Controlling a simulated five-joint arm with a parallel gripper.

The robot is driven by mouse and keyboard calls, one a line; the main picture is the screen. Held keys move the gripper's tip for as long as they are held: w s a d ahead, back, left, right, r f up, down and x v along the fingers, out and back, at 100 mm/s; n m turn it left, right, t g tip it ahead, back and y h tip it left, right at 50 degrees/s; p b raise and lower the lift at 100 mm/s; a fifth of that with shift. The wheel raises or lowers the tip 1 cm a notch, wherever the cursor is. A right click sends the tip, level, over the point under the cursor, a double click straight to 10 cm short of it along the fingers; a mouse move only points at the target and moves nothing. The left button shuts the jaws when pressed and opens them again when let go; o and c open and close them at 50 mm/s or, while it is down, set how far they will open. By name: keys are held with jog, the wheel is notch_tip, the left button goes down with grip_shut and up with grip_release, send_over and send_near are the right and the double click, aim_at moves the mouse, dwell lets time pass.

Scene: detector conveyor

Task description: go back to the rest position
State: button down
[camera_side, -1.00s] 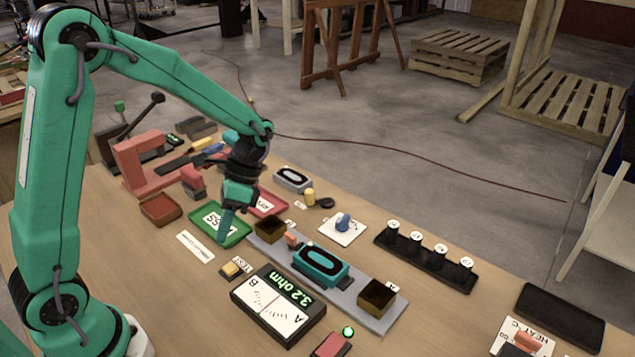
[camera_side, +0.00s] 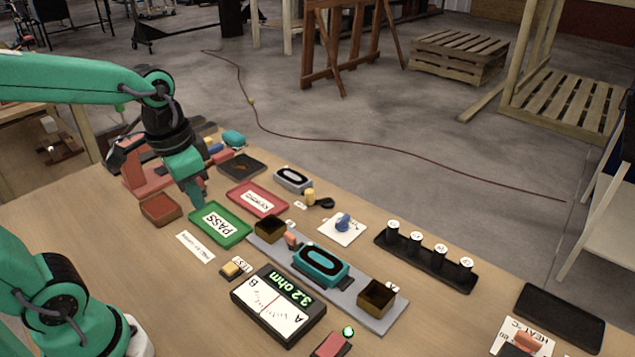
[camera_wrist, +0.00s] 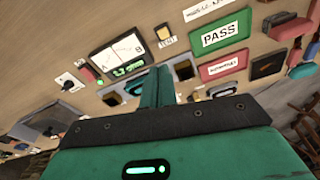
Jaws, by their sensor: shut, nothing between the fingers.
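My gripper (camera_side: 197,190) is shut and empty in the side view. It is raised above the left end of the green PASS tray (camera_side: 220,226), between that tray and a small red-brown box (camera_side: 160,209). In the wrist view my gripper (camera_wrist: 156,78) shows as a green finger pointing up the picture, its fingers closed together. The PASS tray also shows in the wrist view (camera_wrist: 219,32), as does the red tray (camera_wrist: 222,67). Both trays look empty apart from their labels.
A conveyor strip (camera_side: 372,309) carries a teal detector (camera_side: 320,264) between two dark boxes. A meter (camera_side: 278,306) reading 3.2 ohm stands in front. A red stand (camera_side: 135,175) is behind my gripper. A black rack (camera_side: 425,262) holds several round-topped pegs. The table's left front is clear.

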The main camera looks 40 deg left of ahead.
jog(key=shift+s+d+r+n+t, duration=0.1)
jog(key=shift+s+r+n+t, duration=1.1)
jog(key=shift+s+r+t, duration=0.6)
jog(key=shift+w+f, duration=0.2)
